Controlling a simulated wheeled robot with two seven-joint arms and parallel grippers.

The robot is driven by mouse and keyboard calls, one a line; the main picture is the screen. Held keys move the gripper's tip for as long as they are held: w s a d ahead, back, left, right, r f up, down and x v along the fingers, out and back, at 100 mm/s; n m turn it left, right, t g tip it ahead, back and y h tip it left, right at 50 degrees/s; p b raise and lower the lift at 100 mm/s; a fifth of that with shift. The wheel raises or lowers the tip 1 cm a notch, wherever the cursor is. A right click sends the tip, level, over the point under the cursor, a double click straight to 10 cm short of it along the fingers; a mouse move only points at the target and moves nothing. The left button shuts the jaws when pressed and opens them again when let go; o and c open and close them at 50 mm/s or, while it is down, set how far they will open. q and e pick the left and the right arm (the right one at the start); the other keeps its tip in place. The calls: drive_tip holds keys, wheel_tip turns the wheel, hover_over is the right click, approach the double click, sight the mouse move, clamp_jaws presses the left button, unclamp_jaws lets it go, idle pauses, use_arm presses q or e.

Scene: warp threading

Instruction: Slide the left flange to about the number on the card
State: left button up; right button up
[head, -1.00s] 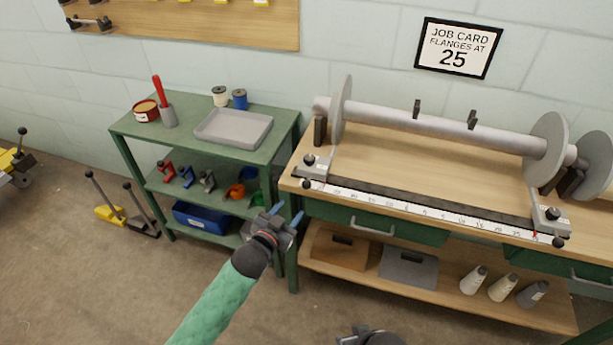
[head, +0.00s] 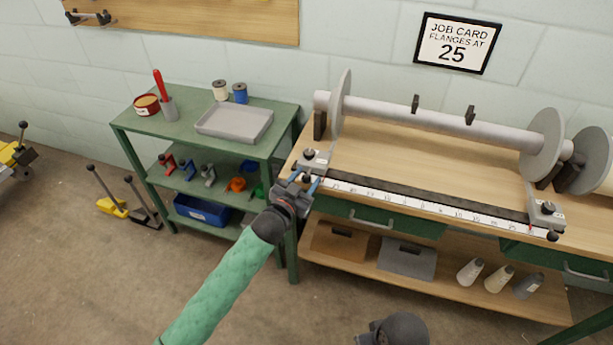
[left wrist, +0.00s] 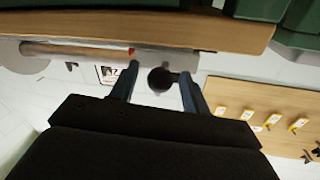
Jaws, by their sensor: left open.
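The left flange (head: 340,108) is a grey disc at the left end of the beam (head: 435,115). Its grey carriage (head: 318,163) sits at the left end of the black rail, above the numbered white scale (head: 400,198). The job card (head: 458,44) reads "FLANGES AT 25". My left gripper (head: 305,181) is open at the carriage's front. In the left wrist view, a black knob (left wrist: 162,80) appears between its spread fingers (left wrist: 152,88); contact is not clear. The right flange (head: 543,145) stands at the far right. My right gripper (head: 366,337) is partly cut off at the bottom.
A green shelf cart (head: 180,143) with a grey tray (head: 235,136) stands left of the wooden bench. Drawers and a lower shelf with several cones lie under the bench front. Two dark posts stand by the beam.

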sight(321, 182)
use_arm(q)
drive_tip(key=shift+w+d, duration=0.15)
drive_tip(key=shift+w, duration=0.15)
use_arm(e)
drive_tip(key=shift+s+d+r, duration=0.1)
use_arm(q)
clamp_jaws()
drive_tip(key=shift+s+d, duration=0.2)
drive_tip(key=shift+d, duration=0.5)
drive_tip(key=shift+s+d, duration=0.25)
drive_tip(key=shift+d, duration=0.4)
drive_tip(key=shift+s+d, duration=0.2)
drive_tip(key=shift+d, duration=0.5)
unclamp_jaws()
drive_tip(key=shift+a, duration=0.1)
use_arm(e)
drive_tip(key=shift+d+r, duration=0.2)
drive_tip(key=shift+r, duration=0.1)
